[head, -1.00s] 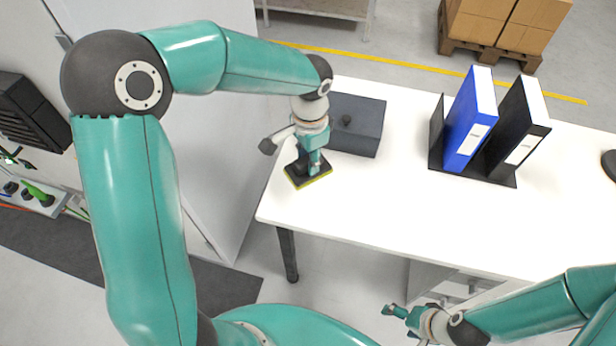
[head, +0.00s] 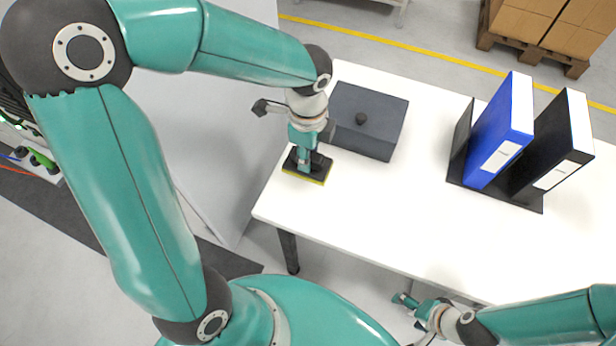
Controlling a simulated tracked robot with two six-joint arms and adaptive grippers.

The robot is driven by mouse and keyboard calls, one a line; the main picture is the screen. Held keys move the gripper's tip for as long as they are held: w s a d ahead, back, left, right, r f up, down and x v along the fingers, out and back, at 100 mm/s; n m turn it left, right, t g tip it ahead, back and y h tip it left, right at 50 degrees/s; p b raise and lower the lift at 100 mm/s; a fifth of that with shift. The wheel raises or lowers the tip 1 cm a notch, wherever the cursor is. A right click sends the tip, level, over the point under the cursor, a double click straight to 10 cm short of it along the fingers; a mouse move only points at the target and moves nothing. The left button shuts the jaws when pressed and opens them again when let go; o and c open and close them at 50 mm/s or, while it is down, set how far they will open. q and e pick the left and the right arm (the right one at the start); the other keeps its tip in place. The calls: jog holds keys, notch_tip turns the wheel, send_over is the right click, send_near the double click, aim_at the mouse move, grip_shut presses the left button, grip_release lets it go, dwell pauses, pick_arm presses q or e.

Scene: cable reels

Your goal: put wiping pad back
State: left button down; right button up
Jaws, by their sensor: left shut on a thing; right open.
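The wiping pad (head: 318,179) is a dark block with a yellow-green lower edge, at the left end of the white table (head: 390,225). My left gripper (head: 305,160) is shut on it from above and hides part of its top. I cannot tell whether the pad touches the tabletop. A dark grey box with a round knob (head: 372,108) stands just behind and to the right of the pad. My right gripper (head: 402,300) is open and empty, low in front of the table's front edge.
A blue binder (head: 500,130) and a black binder (head: 550,150) stand in a black holder (head: 466,170) at the right. The tabletop between the pad and the holder is clear. Boxes on a pallet (head: 545,25) stand on the floor behind.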

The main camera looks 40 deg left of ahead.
pick_arm(q)
notch_tip(320, 180, down, 10)
jog(key=shift+r+b, duration=0.1)
jog(key=shift+b, duration=0.35)
jog(key=shift+f, duration=0.2)
jog(key=c, duration=0.8)
grip_release()
jog(key=shift+c, duration=0.2)
jog(key=shift+r, duration=0.1)
jog(key=shift+r, duration=0.1)
jog(key=shift+r, duration=0.2)
notch_tip(320, 180, up, 12)
jog(key=shift+f+p, duration=0.15)
jog(key=shift+p, duration=0.5)
